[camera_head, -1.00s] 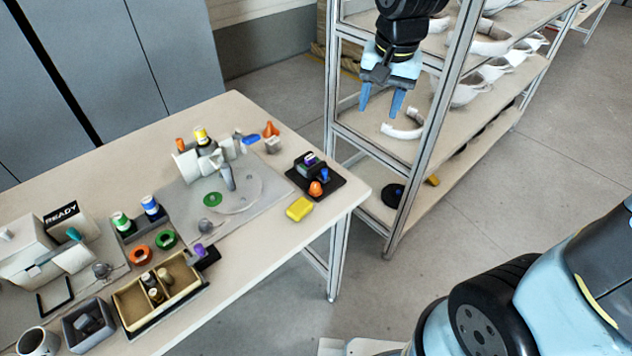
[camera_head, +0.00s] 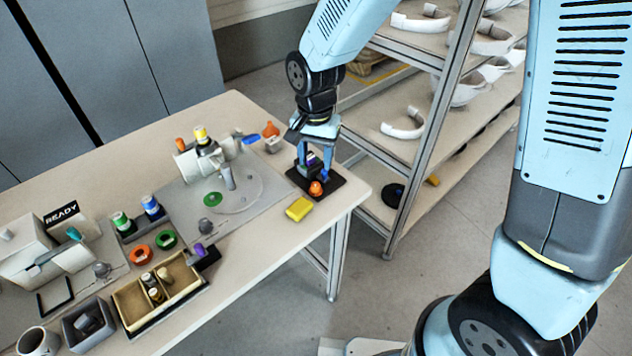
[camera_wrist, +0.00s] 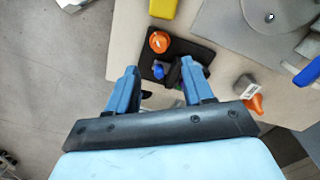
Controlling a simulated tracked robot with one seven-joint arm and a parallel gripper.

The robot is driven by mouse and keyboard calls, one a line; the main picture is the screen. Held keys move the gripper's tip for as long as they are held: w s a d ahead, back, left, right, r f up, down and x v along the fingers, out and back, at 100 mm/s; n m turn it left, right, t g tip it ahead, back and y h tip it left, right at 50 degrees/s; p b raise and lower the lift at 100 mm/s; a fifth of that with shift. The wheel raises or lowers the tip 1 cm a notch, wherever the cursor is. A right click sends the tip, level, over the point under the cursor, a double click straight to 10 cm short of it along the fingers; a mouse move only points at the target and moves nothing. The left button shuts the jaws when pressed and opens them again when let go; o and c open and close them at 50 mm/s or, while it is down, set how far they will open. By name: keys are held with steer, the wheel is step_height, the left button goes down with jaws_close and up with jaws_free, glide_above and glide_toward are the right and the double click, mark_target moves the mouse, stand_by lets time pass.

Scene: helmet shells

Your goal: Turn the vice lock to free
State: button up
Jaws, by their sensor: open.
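A small black vice-like fixture sits on a black base plate (camera_head: 333,188) at the table's right corner. It carries a purple part (camera_head: 310,158), a blue knob (camera_head: 323,174) and an orange knob (camera_head: 316,188) with a pale mark. In the wrist view the orange knob (camera_wrist: 159,41) lies beyond the fingertips, and the blue knob (camera_wrist: 158,70) shows between them. I cannot tell which part is the vice lock. My gripper (camera_head: 315,162) is open and points down over the fixture, its fingers on either side of the body. In the wrist view my gripper (camera_wrist: 159,68) looks empty; contact is unclear.
A yellow block (camera_head: 299,209) lies just in front of the base plate. An orange item (camera_head: 270,129) and a grey block (camera_head: 272,145) stand behind it to the left. A metal shelf rack (camera_head: 412,170) stands close on the right.

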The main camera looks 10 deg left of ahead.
mark_target(316, 184)
step_height(316, 184, down, 9)
steer(key=shift+r, duration=0.1)
stand_by(0.3)
jaws_close()
stand_by(0.5)
